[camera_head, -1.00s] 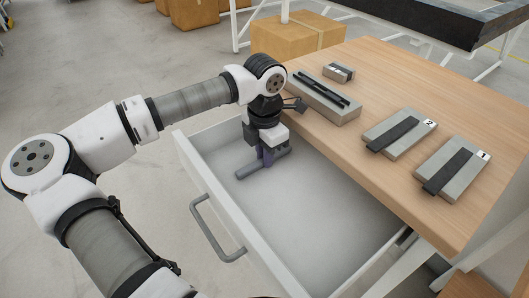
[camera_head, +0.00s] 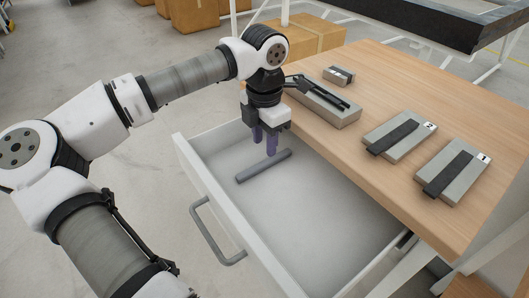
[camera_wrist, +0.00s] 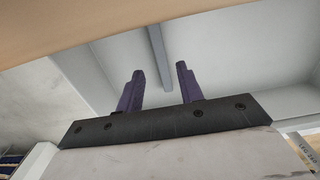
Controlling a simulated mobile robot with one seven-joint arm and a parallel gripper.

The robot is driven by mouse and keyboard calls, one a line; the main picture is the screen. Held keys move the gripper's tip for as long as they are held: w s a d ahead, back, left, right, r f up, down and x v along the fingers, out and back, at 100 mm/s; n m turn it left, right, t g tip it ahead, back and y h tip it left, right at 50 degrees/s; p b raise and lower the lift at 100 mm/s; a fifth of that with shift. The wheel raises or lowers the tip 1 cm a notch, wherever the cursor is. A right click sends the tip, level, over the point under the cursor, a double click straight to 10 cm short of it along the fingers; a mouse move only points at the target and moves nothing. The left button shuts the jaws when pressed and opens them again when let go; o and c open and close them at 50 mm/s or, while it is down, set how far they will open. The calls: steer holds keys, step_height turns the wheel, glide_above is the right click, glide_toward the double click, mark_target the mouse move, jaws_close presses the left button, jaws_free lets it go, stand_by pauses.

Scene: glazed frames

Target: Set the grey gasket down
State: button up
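The grey gasket (camera_head: 264,166) is a thin straight bar lying on the floor of the open white drawer (camera_head: 300,215), near the drawer's far left end. My gripper (camera_head: 265,147) is above the gasket, with its two purple fingers pointing down, apart and empty. In the wrist view the gripper (camera_wrist: 158,80) has a clear gap between its fingers, and the gasket (camera_wrist: 157,52) shows as a grey strip beyond that gap, not touched by either finger.
The wooden tabletop (camera_head: 375,120) overhangs the drawer on the right. On it are grey blocks with dark bars, two labelled 1 (camera_head: 464,184) and 2 (camera_head: 388,152), and a longer block (camera_head: 325,112) close to my wrist. The drawer floor in front is bare.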

mark_target(265, 162)
step_height(265, 162, up, 6)
steer(key=shift+r, duration=0.15)
